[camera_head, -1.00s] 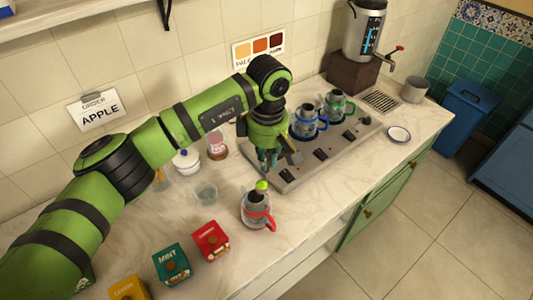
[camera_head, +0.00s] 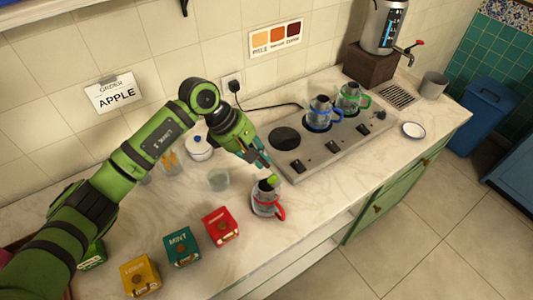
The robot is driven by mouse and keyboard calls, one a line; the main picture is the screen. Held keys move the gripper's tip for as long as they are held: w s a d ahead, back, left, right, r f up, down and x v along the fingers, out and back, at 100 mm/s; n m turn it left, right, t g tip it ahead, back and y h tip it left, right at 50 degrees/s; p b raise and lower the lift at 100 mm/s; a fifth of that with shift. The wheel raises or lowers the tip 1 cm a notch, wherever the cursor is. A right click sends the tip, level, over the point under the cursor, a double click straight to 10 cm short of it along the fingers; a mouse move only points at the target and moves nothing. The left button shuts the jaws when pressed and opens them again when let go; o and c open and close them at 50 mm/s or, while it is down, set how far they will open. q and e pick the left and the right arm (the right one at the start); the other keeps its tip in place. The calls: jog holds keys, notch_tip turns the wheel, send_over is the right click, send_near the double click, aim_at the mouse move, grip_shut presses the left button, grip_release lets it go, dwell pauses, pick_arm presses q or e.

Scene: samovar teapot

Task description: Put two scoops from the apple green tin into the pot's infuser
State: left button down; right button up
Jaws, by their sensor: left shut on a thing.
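A glass pot with a red handle (camera_head: 265,207) stands on the counter in front of the stove panel. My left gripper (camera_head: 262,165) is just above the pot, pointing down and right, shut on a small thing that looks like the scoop. A lime-green piece (camera_head: 272,181) shows at the fingertips, over the pot's mouth; whether it touches the pot I cannot tell. The infuser inside cannot be made out clearly. The apple green tin (camera_head: 93,257) is mostly hidden behind my left arm at lower left. My right gripper is not in view.
Yellow (camera_head: 140,275), teal MINT (camera_head: 182,246) and red (camera_head: 220,227) tins stand in a row left of the pot. A clear glass (camera_head: 218,180) and a white lidded bowl (camera_head: 198,148) are behind. Blue-handled (camera_head: 321,113) and green-handled (camera_head: 351,98) pots are on the stove panel (camera_head: 335,143).

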pick_arm(q)
jog(key=a+f+h+b, duration=0.3)
jog(key=a+h+b, duration=0.2)
jog(key=h+b, duration=0.2)
jog(key=d+r+y+p, duration=0.1)
jog(key=r+y+p, duration=0.1)
jog(key=p, duration=0.1)
jog(key=d+r+y+p, duration=0.1)
jog(key=d+y+p, duration=0.1)
jog(key=y+p, duration=0.1)
jog(key=shift+d+r, duration=0.2)
jog(key=shift+r, duration=0.15)
jog(key=d+y, duration=0.1)
jog(key=d+r+y+p, duration=0.1)
jog(key=shift+y, duration=0.3)
jog(key=shift+d+r+y, duration=0.35)
jog(key=shift+d+y, duration=0.45)
jog(key=shift+y, duration=0.1)
jog(key=shift+d+r+y+p, duration=0.25)
jog(key=shift+d+r+y, duration=0.45)
jog(key=shift+y, duration=0.25)
jog(key=shift+d+r+y+p, duration=0.2)
jog(key=shift+d+r+y, duration=0.35)
jog(key=shift+d+y, duration=0.3)
jog(key=shift+a, duration=0.1)
